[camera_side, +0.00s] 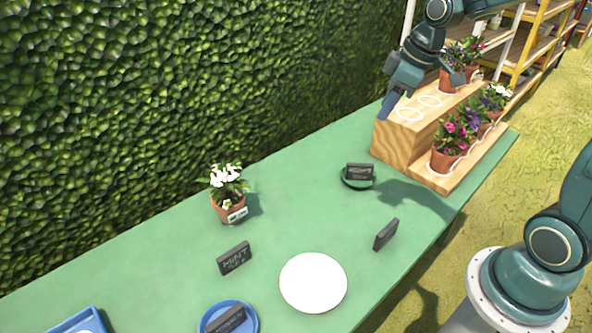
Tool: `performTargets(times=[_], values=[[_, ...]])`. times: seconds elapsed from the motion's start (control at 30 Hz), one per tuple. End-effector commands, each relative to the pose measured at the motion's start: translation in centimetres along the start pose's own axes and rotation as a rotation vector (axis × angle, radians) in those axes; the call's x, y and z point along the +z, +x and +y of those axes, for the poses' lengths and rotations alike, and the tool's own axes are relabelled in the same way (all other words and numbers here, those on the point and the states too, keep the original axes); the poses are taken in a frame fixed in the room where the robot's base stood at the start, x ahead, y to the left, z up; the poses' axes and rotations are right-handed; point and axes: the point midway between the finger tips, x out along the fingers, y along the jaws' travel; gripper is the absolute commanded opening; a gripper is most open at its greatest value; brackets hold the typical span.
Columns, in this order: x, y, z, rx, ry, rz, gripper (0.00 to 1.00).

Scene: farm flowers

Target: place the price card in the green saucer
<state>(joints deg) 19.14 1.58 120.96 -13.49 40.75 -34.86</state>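The green saucer (346,183) lies on the table near the wooden stand. A dark price card (360,171) stands upright in it. Other dark cards are a "MINT" card (235,258) standing on the table, a card (386,235) standing on the table right of the white plate, and a card (226,319) in the blue saucer (252,312). My gripper (420,92) is above the stand's upper step, up and to the right of the green saucer. Its two fingers are spread, with nothing seen between them. It is apart from every card.
The stepped wooden stand (396,147) holds several potted flowers, with white rings on its upper step. A white-flowered pot (229,207), a white plate (313,283) and a blue tray (82,323) are on the green table (290,200). A hedge wall rises behind.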

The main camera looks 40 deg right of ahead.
Motion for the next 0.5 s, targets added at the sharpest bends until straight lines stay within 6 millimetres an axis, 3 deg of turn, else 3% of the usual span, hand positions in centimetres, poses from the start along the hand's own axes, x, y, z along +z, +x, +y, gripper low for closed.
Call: performTargets(times=[0.2, 0.5], values=[[1.4, -3.9, -4.3, 0.046, 0.085, 0.022, 0.36], [4.8, -7.7, -9.3, 0.091, 0.222, 0.066, 0.36]])
